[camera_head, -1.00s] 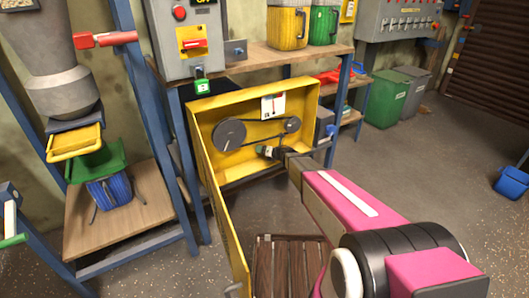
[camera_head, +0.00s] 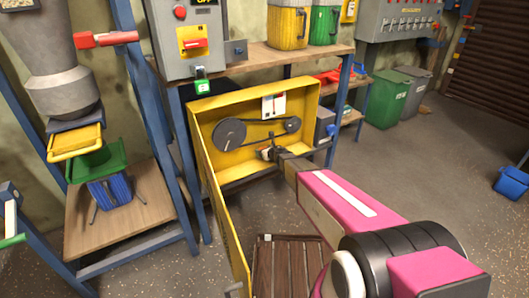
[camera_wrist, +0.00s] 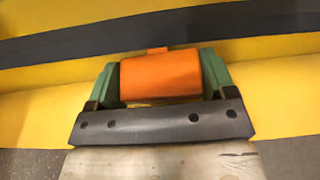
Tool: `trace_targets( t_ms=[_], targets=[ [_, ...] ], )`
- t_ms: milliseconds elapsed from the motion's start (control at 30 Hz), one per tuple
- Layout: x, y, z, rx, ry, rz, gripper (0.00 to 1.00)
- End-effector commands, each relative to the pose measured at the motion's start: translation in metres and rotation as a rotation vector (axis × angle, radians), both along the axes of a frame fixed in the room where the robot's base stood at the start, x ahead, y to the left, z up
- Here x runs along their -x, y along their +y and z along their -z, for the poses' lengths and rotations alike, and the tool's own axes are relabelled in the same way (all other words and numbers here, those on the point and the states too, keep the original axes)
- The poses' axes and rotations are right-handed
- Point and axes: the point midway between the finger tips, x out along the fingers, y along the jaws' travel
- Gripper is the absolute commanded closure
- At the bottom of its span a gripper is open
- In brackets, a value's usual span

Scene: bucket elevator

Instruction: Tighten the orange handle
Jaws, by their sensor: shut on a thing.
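The orange handle (camera_wrist: 162,75) fills the middle of the wrist view, between the two green fingers of my gripper (camera_wrist: 160,78). The fingers touch it on both sides, and my gripper is shut on it. In the head view my gripper (camera_head: 268,153) is inside the open yellow belt housing (camera_head: 240,166), just below the belt. There the handle is too small and too covered to make out clearly.
A large dark pulley (camera_head: 230,132) and a small pulley (camera_head: 292,124) carry a black belt in the housing. Its yellow door (camera_head: 222,215) stands open left of my arm. A wooden pallet (camera_head: 290,270) lies below.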

Motion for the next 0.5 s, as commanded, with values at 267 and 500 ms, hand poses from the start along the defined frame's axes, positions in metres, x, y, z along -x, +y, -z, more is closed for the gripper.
trace_targets(
  t_ms=[267, 500],
  targets=[
    [0.0003, -0.0003, -0.0004, 0.008, -0.006, 0.000, 0.47],
    [0.0003, -0.0003, -0.0004, 0.008, -0.006, 0.000, 0.13]
  ],
)
